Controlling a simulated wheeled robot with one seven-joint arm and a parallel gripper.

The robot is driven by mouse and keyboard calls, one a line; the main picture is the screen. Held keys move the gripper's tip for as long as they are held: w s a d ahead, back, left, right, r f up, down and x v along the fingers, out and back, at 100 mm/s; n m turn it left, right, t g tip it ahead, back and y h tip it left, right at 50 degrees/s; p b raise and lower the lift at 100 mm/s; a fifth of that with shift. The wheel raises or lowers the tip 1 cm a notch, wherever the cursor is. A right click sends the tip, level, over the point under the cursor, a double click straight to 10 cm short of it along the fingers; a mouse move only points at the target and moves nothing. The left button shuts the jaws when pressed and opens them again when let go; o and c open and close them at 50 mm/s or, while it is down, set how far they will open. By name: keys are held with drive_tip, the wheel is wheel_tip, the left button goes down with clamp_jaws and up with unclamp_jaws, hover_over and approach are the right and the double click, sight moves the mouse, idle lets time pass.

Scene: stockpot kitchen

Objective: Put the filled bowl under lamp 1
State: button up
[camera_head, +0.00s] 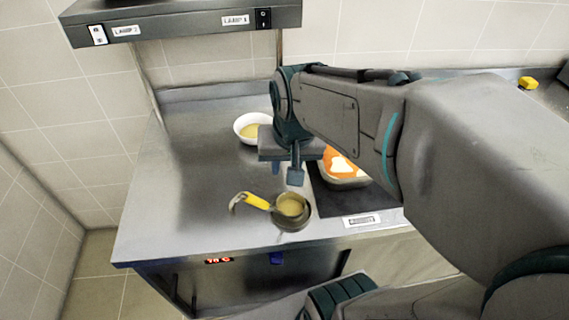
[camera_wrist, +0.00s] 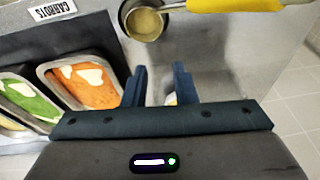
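A white bowl (camera_head: 253,128) with yellowish soup in it stands on the steel counter, left of my gripper in the head view. My gripper (camera_head: 285,173) points down over the counter, between the bowl and the ladle. In the wrist view its two fingers (camera_wrist: 160,88) are apart with nothing clearly held. A small pale and yellow patch, perhaps the bowl, shows by the right finger. The lamp housing (camera_head: 185,22) hangs above the back of the counter; the lamp 1 label (camera_head: 235,20) is on its right, lamp 2 (camera_head: 123,30) on its left.
A yellow-handled ladle (camera_head: 257,201), its cup filled, rests near the front edge; its cup also shows in the wrist view (camera_wrist: 145,23). Food pans (camera_wrist: 83,80) lie right of my gripper in the head view, behind a carrots label (camera_head: 361,220). The counter's left side is clear.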

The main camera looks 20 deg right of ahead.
drive_tip(key=s+n, duration=0.1)
drive_tip(key=s, duration=0.1)
drive_tip(key=s+f+n, duration=0.1)
drive_tip(key=s, duration=0.2)
drive_tip(key=shift+a+n, duration=0.1)
drive_tip(key=shift+n, duration=0.3)
idle(1.8)
